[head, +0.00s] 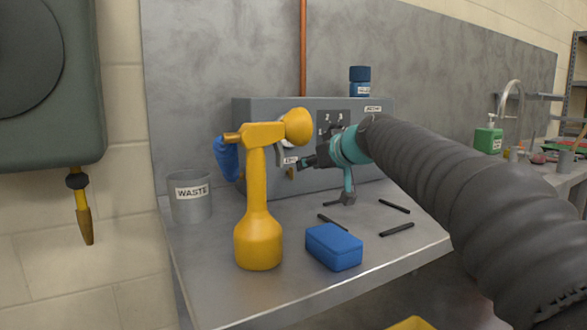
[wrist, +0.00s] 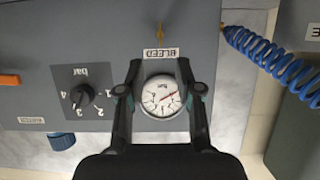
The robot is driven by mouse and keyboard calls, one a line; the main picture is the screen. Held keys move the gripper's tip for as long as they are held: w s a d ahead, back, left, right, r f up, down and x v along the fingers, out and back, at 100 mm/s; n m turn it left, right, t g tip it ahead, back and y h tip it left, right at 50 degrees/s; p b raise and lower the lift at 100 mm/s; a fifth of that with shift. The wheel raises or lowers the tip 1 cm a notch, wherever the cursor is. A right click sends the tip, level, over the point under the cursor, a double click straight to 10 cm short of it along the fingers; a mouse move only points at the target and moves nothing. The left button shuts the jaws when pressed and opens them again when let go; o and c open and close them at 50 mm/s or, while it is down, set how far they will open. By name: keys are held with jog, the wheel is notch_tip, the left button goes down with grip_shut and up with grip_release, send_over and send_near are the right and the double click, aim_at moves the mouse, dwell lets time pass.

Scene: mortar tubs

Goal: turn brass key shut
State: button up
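The brass key (wrist: 160,32) shows in the wrist view as a small, thin piece on the grey box, just beyond the BLEED label (wrist: 161,53). In the head view a bit of the brass key (head: 291,174) shows low on the box front, left of my gripper (head: 308,161). In the wrist view my gripper (wrist: 159,75) is open, its two fingers apart with nothing between them. The fingers frame the label and a round white gauge (wrist: 162,97) with a red needle. The key lies past the fingertips, apart from them.
A bar dial (wrist: 83,95) sits beside the gauge. A blue coiled hose (wrist: 272,58) joins the box. On the bench stand a yellow spray bottle (head: 258,215), a WASTE bin (head: 190,207), a blue block (head: 333,247) and several dark rods (head: 396,230).

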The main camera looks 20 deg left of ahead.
aim_at(290, 173)
jog(key=p+x, duration=0.1)
jog(key=x, duration=0.7)
jog(key=shift+w+a+f+p, duration=0.15)
jog(key=shift+a+p, duration=0.15)
jog(key=shift+p, duration=0.05)
grip_shut()
